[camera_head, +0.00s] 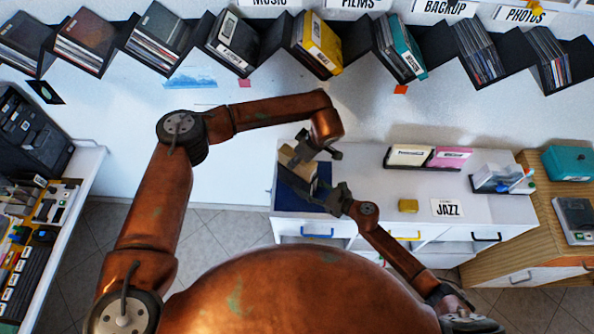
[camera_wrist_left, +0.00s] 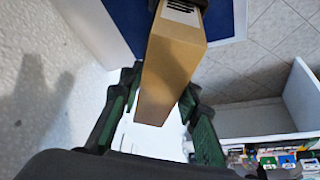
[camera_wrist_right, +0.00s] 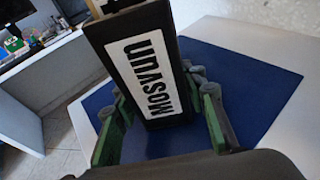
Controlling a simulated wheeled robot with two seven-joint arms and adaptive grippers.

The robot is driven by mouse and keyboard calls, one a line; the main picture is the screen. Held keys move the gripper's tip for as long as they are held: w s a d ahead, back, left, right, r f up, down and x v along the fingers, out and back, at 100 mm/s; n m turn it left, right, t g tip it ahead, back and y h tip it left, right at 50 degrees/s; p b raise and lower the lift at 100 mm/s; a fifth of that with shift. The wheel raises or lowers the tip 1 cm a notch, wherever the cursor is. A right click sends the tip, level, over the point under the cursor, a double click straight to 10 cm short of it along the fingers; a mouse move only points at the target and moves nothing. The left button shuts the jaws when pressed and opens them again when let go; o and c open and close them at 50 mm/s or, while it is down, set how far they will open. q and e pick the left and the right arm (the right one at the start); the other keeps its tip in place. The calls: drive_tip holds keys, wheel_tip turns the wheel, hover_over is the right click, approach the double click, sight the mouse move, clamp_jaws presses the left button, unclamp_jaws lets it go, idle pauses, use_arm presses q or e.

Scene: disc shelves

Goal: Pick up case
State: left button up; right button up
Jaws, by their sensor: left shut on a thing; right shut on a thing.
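A tan box-like piece (camera_wrist_left: 172,70) sits between the green-lined fingers of my left gripper (camera_wrist_left: 150,100), which is shut on it. In the head view it shows as a small tan shape (camera_head: 289,156) above the blue mat. A black case (camera_wrist_right: 178,40) with a white label in black letters is between the fingers of my right gripper (camera_wrist_right: 160,118), which is shut on it. A tan edge shows behind the black case in the right wrist view. I cannot tell whether the tan piece and black case are joined. In the head view both grippers are close together.
The blue mat (camera_head: 290,198) lies on the white counter's left end. A yellow box (camera_head: 408,206), a JAZZ card (camera_head: 447,208) and cream (camera_head: 408,157) and pink (camera_head: 447,158) cases are to the right. A zigzag shelf (camera_head: 270,45) holds cases along the wall.

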use_arm(q)
clamp_jaws()
use_arm(e)
drive_tip(key=shift+f, duration=0.1)
idle(0.5)
use_arm(q)
wheel_tip(320, 180, up, 11)
drive_tip(key=shift+f, duration=0.2)
idle(0.3)
use_arm(e)
drive_tip(key=o, duration=0.9)
drive_tip(key=shift+o, duration=0.2)
